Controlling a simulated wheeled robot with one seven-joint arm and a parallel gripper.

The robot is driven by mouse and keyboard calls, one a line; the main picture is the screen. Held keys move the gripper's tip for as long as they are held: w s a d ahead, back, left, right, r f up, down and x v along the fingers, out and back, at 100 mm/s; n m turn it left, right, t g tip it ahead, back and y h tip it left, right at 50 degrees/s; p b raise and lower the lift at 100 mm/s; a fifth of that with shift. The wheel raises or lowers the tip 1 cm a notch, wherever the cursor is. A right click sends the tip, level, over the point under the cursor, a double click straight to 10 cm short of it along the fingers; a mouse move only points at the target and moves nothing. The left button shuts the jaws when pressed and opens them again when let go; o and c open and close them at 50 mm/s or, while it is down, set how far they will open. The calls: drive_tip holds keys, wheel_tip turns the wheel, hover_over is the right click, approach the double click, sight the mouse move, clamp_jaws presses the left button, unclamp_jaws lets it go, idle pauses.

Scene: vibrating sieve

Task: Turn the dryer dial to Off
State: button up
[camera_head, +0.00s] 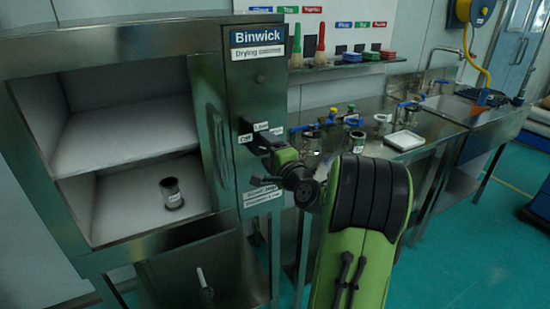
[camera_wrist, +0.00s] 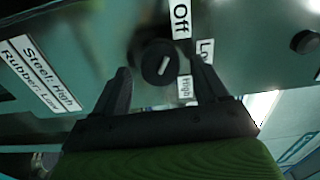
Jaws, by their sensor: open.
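The dryer dial (camera_wrist: 160,64) is a round black knob with a short white mark, on the steel front panel in the wrist view. An "Off" label (camera_wrist: 181,18) is beside it, with a label starting "Lo" (camera_wrist: 204,50) and a "High" label (camera_wrist: 184,90) nearby. The white mark lies at a slant, and I cannot tell surely which label it points to. My gripper (camera_wrist: 160,75) is open, with one black finger on each side of the dial. I cannot tell whether the fingers touch it. In the head view my gripper (camera_head: 264,143) is at the panel and hides most of the dial.
The Binwick dryer (camera_head: 235,100) has an open chamber with a metal cup (camera_head: 172,193) on its lower shelf. A steel bench (camera_head: 420,150) with cups, a white tray (camera_head: 405,140) and a sink runs to the right. A round black part (camera_wrist: 304,42) is on the panel's right.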

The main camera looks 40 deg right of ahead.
drive_tip(key=b+v, duration=0.2)
drive_tip(key=v, duration=1.3)
drive_tip(key=shift+b, duration=0.4)
drive_tip(key=shift+s+a, duration=0.1)
drive_tip(key=shift+s, duration=0.05)
drive_tip(key=w+a+f+n+g+y, duration=0.2)
drive_tip(key=a+f+n+g+y, duration=0.15)
drive_tip(key=a+n, duration=0.45)
drive_tip(key=w+a+f+n+g+y, duration=0.25)
drive_tip(key=a+f+n+y, duration=0.2)
drive_tip(key=a, duration=0.75)
drive_tip(key=s+a+f+n+g+h, duration=0.1)
drive_tip(key=s+a+n+g, duration=0.3)
drive_tip(key=s+a+n, duration=0.15)
drive_tip(key=s+n+g+h, duration=0.2)
drive_tip(key=s+n, duration=0.1)
drive_tip(key=s, duration=0.7)
wheel_tip(320, 180, up, 16)
drive_tip(key=p, duration=1.5)
drive_tip(key=shift+w+a+p, duration=0.15)
drive_tip(key=shift+a+p, duration=0.1)
drive_tip(key=shift+p, duration=0.15)
